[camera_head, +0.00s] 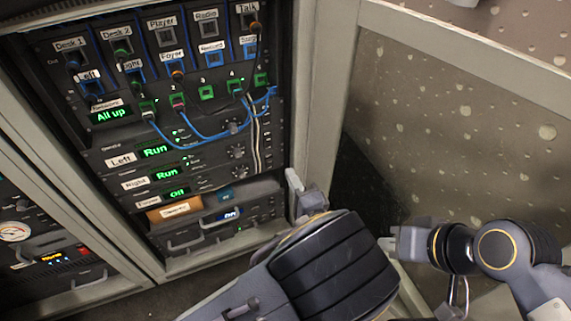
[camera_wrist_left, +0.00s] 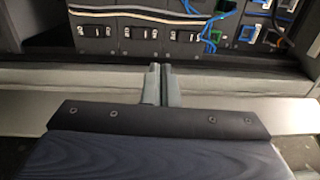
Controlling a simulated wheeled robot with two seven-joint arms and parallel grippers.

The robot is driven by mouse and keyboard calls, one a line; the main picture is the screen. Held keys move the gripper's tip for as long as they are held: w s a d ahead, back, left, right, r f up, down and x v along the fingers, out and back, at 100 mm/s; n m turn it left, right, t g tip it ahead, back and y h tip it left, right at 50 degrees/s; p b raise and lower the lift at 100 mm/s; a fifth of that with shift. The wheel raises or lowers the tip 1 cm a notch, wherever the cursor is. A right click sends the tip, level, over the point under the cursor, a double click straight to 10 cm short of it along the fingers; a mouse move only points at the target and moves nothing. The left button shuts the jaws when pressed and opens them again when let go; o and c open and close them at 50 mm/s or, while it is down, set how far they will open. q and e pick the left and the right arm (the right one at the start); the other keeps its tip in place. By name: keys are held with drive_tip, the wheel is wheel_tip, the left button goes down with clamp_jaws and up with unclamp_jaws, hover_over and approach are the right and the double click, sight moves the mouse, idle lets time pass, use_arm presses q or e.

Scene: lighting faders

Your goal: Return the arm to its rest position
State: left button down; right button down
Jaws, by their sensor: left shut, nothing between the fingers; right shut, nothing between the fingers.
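My left gripper (camera_head: 294,182) is at the right edge of the equipment rack, in front of its frame post. Its wrist hides part of the rack's lower right corner. In the left wrist view, its two fingers (camera_wrist_left: 160,82) lie together with nothing between them, below a row of panel modules. My right gripper (camera_head: 388,243) is at the lower right, in front of the speckled wall panel, with its fingers together and empty. It touches nothing that I can see.
The rack holds a patch panel (camera_head: 205,62) with blue cables (camera_head: 205,139). A second rack (camera_head: 48,248) stands at the left. Bare speckled panel (camera_head: 450,130) fills the right.

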use_arm(q)
drive_tip(key=shift+s+d, duration=0.1)
drive_tip(key=shift+s, duration=0.25)
idle(0.3)
